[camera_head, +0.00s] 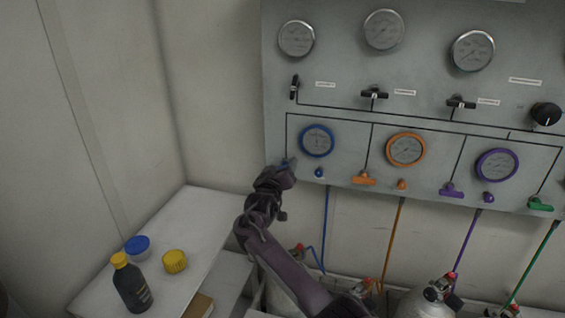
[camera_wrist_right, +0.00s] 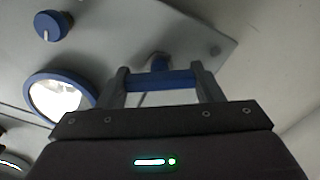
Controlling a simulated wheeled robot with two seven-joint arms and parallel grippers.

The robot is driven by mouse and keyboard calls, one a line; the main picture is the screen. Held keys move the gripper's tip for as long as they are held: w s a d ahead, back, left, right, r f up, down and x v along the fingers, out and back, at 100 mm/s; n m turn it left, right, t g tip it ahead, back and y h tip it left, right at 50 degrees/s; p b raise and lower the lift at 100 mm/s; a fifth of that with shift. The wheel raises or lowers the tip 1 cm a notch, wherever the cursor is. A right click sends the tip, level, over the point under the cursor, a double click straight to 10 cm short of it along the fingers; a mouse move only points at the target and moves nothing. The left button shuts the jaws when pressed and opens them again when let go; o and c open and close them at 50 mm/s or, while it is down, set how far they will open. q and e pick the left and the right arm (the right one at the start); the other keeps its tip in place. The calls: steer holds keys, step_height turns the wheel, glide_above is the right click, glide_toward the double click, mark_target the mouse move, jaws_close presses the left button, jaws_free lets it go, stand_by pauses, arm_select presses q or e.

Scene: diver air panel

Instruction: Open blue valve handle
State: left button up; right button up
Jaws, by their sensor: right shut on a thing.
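The blue valve handle (camera_wrist_right: 160,81) lies between the two fingers of my right gripper (camera_wrist_right: 161,76) in the right wrist view. The gripper is shut on it, one finger at each end of the bar. The handle runs crosswise in that view, and its stem meets the grey panel behind it. In the head view my right gripper (camera_head: 284,172) is at the lower left of the panel (camera_head: 343,98) and hides most of the handle. My left gripper is not in view.
A blue-rimmed gauge (camera_head: 317,141) and a small blue knob (camera_head: 319,173) are right of the gripper. An orange handle (camera_head: 364,178) and a purple handle (camera_head: 451,190) lie further right. A dark bottle (camera_head: 132,285) stands on the white counter (camera_head: 190,225) at left.

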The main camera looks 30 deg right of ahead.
steer(key=n+p, duration=0.3)
steer(key=n, duration=0.2)
steer(key=shift+r+n, duration=0.15)
steer(key=shift+n, duration=0.15)
steer(key=shift+n+p, duration=1.15)
steer(key=shift+n, duration=1.05)
steer(key=shift+f, duration=0.2)
steer(key=shift+a, duration=0.1)
steer(key=o, duration=1)
steer(key=shift+w, duration=0.1)
steer(key=shift+b+v, duration=0.45)
steer(key=shift+v, duration=3.5)
